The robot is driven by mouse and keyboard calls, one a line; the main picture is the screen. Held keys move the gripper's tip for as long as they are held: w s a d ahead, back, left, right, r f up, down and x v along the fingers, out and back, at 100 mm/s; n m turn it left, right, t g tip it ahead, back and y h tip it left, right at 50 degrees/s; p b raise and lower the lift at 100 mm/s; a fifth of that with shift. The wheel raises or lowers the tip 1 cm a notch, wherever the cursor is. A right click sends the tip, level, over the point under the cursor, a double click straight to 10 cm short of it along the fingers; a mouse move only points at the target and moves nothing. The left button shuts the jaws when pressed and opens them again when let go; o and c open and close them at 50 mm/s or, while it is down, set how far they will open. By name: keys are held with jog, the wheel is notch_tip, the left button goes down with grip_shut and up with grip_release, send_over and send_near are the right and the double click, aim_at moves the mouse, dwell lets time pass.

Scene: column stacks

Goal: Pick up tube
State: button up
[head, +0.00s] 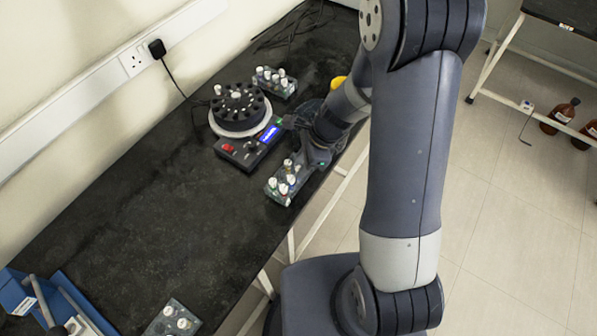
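My gripper (302,165) is over the back right part of this rack, close to the tubes there. The arm and gripper body hide part of the rack. The fingers are small and dark, so I cannot tell whether they touch or hold a tube.
A device with a dark round carousel (239,107) and a blue-lit display stands just left of my gripper. A yellow object (338,82) is partly hidden by my arm. A blue holder (62,300) stands at bottom left. The middle of the black bench (160,205) is clear.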

jog(key=shift+c, duration=0.4)
grip_shut()
